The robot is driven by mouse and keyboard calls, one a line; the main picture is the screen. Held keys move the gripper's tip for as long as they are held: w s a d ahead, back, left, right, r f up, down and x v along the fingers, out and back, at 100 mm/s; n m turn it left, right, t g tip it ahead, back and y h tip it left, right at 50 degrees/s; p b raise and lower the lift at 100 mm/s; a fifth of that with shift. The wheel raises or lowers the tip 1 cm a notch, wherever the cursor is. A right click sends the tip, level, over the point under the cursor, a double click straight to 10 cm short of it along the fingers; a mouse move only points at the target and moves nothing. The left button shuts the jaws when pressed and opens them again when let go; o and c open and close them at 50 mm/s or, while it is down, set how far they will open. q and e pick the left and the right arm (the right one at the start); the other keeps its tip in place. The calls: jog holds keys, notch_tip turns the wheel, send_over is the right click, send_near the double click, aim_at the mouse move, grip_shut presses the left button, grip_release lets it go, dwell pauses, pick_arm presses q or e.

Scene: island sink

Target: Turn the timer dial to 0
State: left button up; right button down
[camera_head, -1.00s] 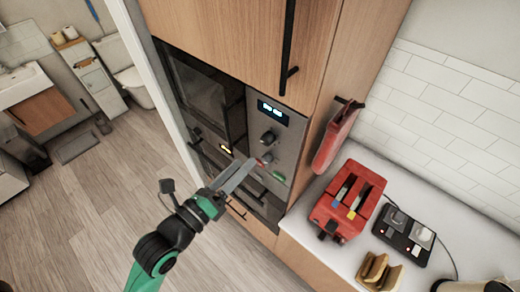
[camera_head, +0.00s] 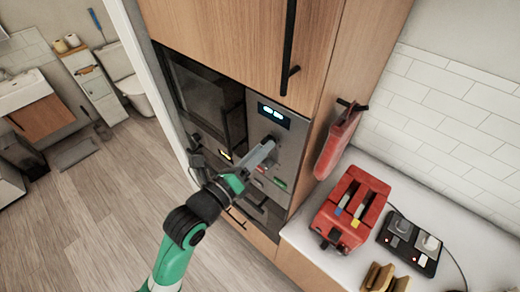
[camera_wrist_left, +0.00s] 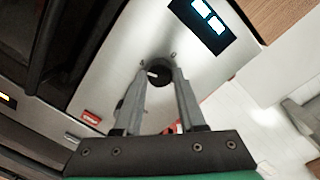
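A black round dial (camera_head: 272,138) sits on the steel control panel below a lit display (camera_head: 273,115). The dial also shows in the left wrist view (camera_wrist_left: 155,71), with a pale pointer mark on its face. My left gripper (camera_head: 270,146) reaches up to the panel from the lower left. In the left wrist view its two fingers (camera_wrist_left: 160,78) are parted, with the dial between or just beyond the tips. I cannot tell whether they touch it. The fingers partly cover the dial's edges. My right gripper is not clearly in view.
A green button (camera_head: 279,183) is below the dial. A red mitt-like item (camera_head: 337,143) hangs right of the panel. A red toaster (camera_head: 350,210), a switch box (camera_head: 408,242) and bread slices (camera_head: 385,278) are on the white counter. Open floor lies at left.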

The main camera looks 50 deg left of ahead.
pick_arm(q)
grip_shut()
